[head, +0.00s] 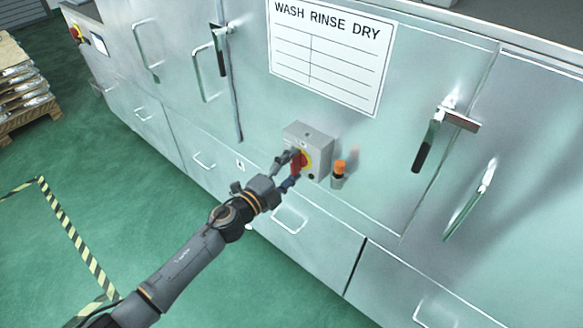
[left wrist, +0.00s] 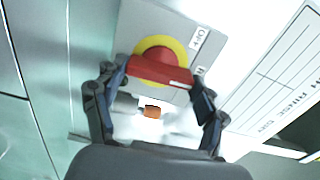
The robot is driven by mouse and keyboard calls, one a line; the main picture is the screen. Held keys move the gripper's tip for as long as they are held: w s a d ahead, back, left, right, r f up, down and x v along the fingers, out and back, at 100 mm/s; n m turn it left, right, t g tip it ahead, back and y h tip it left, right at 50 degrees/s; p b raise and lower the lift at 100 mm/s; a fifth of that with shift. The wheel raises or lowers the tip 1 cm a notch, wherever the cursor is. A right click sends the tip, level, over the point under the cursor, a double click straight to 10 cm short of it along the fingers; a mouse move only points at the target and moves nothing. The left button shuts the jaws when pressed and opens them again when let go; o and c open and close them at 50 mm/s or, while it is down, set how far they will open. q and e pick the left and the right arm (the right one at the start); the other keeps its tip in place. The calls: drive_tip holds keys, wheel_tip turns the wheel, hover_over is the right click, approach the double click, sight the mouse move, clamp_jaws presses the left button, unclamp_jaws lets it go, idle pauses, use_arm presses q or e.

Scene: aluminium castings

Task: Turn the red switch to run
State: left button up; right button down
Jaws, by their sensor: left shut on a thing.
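The red switch (head: 297,163) sits on a yellow ring on the front of a small grey box (head: 308,134) on the steel machine. In the left wrist view the red handle (left wrist: 160,70) lies crosswise, tilted slightly down to the right. My left gripper (head: 291,170) is at the switch. In the left wrist view its fingers (left wrist: 159,76) are at the two ends of the handle, shut on it. My right gripper is not in view.
An orange-topped lamp (head: 340,170) stands just right of the box. A white WASH RINSE DRY sign (head: 328,50) is above. Door handles (head: 432,140) stick out from the steel front. Green floor (head: 130,215) is clear at left; a loaded pallet (head: 28,112) stands at far left.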

use_arm(q)
drive_tip(key=shift+m, duration=0.4)
drive_tip(key=o, duration=1.2)
drive_tip(key=shift+c, duration=0.2)
drive_tip(key=v, duration=1.2)
